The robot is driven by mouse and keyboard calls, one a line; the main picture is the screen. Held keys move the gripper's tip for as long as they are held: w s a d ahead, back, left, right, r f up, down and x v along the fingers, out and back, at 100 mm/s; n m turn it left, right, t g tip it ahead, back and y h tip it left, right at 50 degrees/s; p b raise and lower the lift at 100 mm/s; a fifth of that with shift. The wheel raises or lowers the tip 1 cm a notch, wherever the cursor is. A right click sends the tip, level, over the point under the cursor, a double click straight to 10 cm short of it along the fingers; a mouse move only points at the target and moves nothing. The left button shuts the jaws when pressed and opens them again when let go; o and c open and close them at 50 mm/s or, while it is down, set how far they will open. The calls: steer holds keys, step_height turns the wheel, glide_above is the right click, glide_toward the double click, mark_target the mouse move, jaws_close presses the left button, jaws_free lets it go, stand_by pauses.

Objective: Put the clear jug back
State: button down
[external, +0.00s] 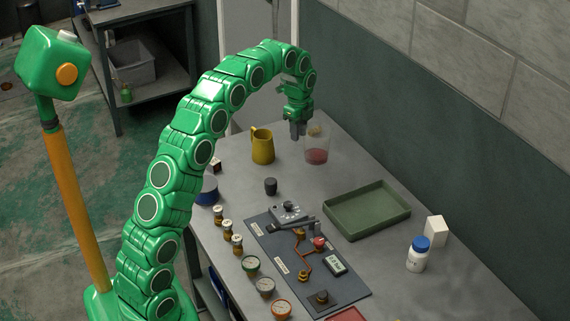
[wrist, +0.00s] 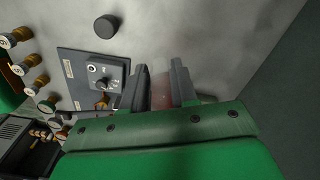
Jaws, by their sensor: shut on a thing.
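The clear jug (external: 317,146), see-through with red liquid low inside, is upright at the far end of the grey bench, near the wall. My gripper (external: 297,131) points down at its left side and is shut on it. In the wrist view my gripper (wrist: 162,84) shows two dark fingers with a gap between them. A faint clear, pinkish part of the jug (wrist: 162,101) shows between and behind them. The exact grip spot is hidden, and I cannot tell whether the jug's base touches the bench.
A yellow jug (external: 263,147) stands close left of my gripper. A dark knob-like cylinder (external: 270,186), a green tray (external: 367,210), a panel with valves (external: 306,262), a white bottle (external: 418,255) and a white box (external: 436,231) are nearer. Bench between jug and tray is clear.

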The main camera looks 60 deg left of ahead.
steer(key=w+a+f, duration=0.5)
steer(key=w+f, duration=0.4)
steer(key=w, duration=0.2)
steer(key=shift+w+a, duration=0.15)
stand_by(0.7)
steer(key=shift+w+f, duration=0.2)
steer(key=shift+f, duration=0.1)
steer(key=shift+a+f, duration=0.1)
steer(key=shift+f, duration=1.4)
steer(key=shift+f, duration=0.1)
steer(key=c, duration=0.9)
jaws_free()
